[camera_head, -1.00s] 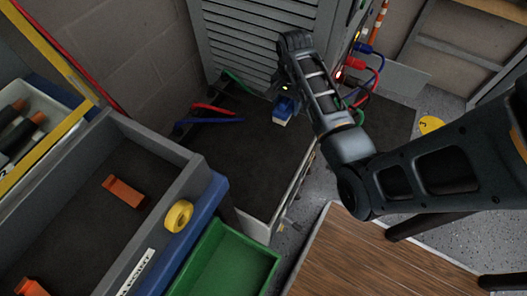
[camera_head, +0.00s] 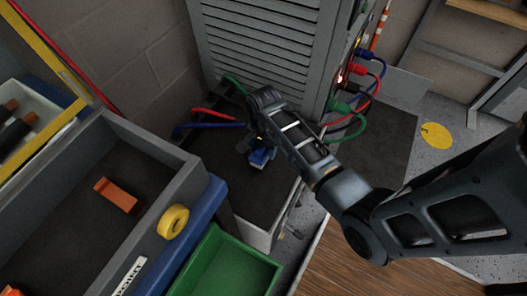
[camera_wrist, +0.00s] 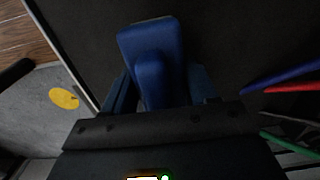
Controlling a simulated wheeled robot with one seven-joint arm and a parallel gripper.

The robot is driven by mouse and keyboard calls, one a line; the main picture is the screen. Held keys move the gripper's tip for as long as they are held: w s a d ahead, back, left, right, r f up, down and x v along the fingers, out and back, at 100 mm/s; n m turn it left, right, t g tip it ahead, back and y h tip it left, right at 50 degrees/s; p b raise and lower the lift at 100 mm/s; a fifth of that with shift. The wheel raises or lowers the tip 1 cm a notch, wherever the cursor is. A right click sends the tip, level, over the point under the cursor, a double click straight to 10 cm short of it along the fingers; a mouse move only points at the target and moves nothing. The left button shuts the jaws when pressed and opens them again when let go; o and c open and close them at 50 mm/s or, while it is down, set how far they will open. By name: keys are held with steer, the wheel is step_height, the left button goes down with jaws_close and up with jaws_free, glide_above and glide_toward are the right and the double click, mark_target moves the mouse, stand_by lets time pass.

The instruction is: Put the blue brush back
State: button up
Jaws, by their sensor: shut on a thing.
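The blue brush (camera_head: 261,158) is at the end of my arm in the head view, above the dark mat in front of the grey louvred cabinet. In the wrist view the blue brush (camera_wrist: 153,62) fills the space between the fingers. My gripper (camera_head: 256,142) is shut on it; its fingers also show in the wrist view (camera_wrist: 152,92). The brush's bristles are mostly hidden. I cannot tell its exact height above the mat.
Red and blue cables (camera_head: 212,118) lie left of the gripper. The louvred cabinet (camera_head: 262,45) stands behind, with plugged cables on its right side. A grey tray (camera_head: 150,225) holds orange pieces, with yellow tape (camera_head: 173,221) on its rim. A green bin (camera_head: 228,268) is in front.

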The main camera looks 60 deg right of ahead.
step_height(320, 180, down, 2)
steer(key=shift+f, duration=0.1)
steer(key=o, duration=1)
